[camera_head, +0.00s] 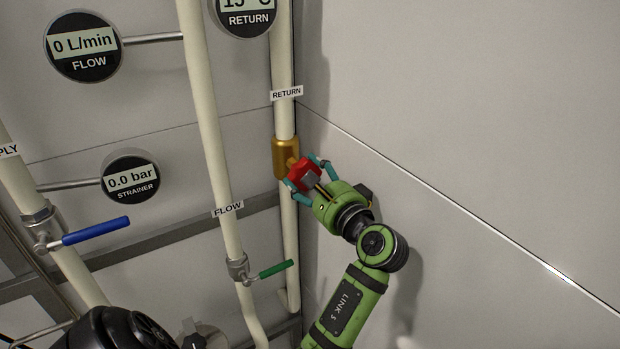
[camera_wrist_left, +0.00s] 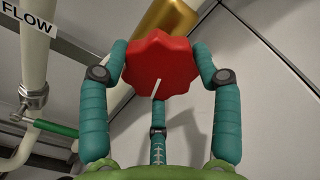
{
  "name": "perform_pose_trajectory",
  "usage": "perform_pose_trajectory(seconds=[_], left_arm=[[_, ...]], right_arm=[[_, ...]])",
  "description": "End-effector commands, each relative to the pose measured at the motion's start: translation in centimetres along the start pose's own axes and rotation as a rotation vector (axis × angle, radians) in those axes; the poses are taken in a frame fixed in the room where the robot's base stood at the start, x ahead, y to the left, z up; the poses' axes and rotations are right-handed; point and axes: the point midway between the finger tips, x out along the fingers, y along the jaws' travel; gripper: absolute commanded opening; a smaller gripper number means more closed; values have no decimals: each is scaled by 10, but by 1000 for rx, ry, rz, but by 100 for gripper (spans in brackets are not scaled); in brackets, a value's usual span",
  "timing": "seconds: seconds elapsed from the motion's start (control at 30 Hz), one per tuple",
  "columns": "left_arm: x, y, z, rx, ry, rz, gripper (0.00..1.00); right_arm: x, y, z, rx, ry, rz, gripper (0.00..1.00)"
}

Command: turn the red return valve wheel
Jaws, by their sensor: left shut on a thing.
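The red return valve wheel (camera_head: 303,172) sits on a brass valve body (camera_head: 286,157) on the pipe labelled RETURN. My left gripper (camera_head: 308,174) is at the wheel, with its teal fingers closed around the rim. In the left wrist view the wheel (camera_wrist_left: 161,65) is lobed and carries a white line that points down and slightly left. The gripper's fingers (camera_wrist_left: 160,85) hold it from both sides, with a third finger below. The brass body (camera_wrist_left: 165,28) shows behind the wheel. My right gripper is not in view.
A blue lever (camera_head: 96,231) and a green lever (camera_head: 276,269) are on neighbouring pipes to the left. Gauges read 0 L/min (camera_head: 83,46) and 0.0 bar (camera_head: 131,176). A bare wall panel (camera_head: 480,130) stands close on the right of my arm.

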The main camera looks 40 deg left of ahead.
Motion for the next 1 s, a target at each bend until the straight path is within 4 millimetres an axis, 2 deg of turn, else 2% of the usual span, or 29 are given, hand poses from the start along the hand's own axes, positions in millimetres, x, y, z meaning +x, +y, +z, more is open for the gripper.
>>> perform_pose_trajectory(seconds=[0.03, 1.0], left_arm=[[0, 4, 0, 47, -4, 13, 31], [1, -4, 1, 946, -7, 2, 31]], right_arm=[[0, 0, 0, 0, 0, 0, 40], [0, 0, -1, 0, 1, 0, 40]])
